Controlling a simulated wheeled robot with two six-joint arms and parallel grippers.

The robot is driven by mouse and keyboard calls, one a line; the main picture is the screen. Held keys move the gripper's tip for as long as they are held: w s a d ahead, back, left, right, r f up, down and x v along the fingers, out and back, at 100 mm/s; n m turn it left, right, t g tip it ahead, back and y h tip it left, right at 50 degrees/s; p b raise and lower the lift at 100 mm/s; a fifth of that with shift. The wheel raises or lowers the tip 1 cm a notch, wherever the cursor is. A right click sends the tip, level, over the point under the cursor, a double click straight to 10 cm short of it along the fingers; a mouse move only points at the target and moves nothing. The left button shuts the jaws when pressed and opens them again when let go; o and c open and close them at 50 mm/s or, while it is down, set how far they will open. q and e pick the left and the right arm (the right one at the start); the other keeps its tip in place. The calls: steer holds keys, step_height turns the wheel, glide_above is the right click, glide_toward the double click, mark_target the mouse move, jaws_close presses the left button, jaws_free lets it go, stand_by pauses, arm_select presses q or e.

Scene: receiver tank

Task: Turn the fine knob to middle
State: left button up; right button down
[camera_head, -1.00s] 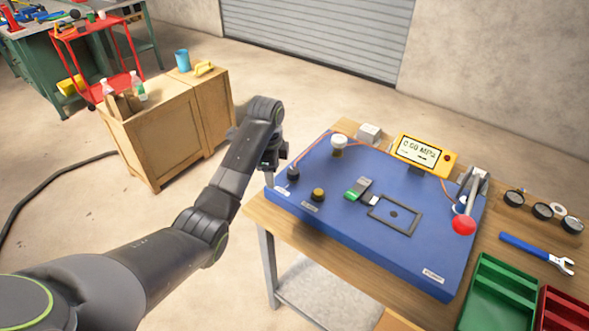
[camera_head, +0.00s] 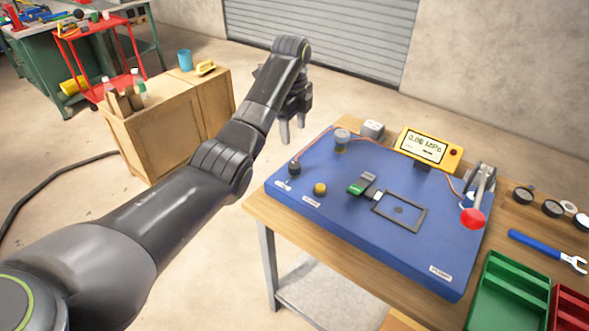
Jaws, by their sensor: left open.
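A blue panel (camera_head: 345,238) lies on the wooden bench. Near its left corner are a black knob (camera_head: 294,168) and a yellow knob (camera_head: 320,189), each with a small white label too small to read. I cannot tell from the labels which is the fine knob. A yellow gauge (camera_head: 423,147) at the panel's back has a display reading in MPa. My left gripper (camera_head: 292,135) is open and empty, its fingers pointing down. In the picture it is just above the black knob, apart from it. My right gripper is not in view.
Green trays (camera_head: 503,285) and a blue-handled wrench (camera_head: 540,249) lie to the right. Wooden cabinets (camera_head: 165,120) stand to the left.

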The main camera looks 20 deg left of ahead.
mark_target(295, 165)
arm_select(q)
steer(key=f, duration=0.8)
steer(key=f+p, duration=0.1)
steer(key=f, duration=0.3)
steer(key=shift+w+d+f, duration=0.1)
steer(key=shift+w+f, duration=0.15)
steer(key=c, duration=1)
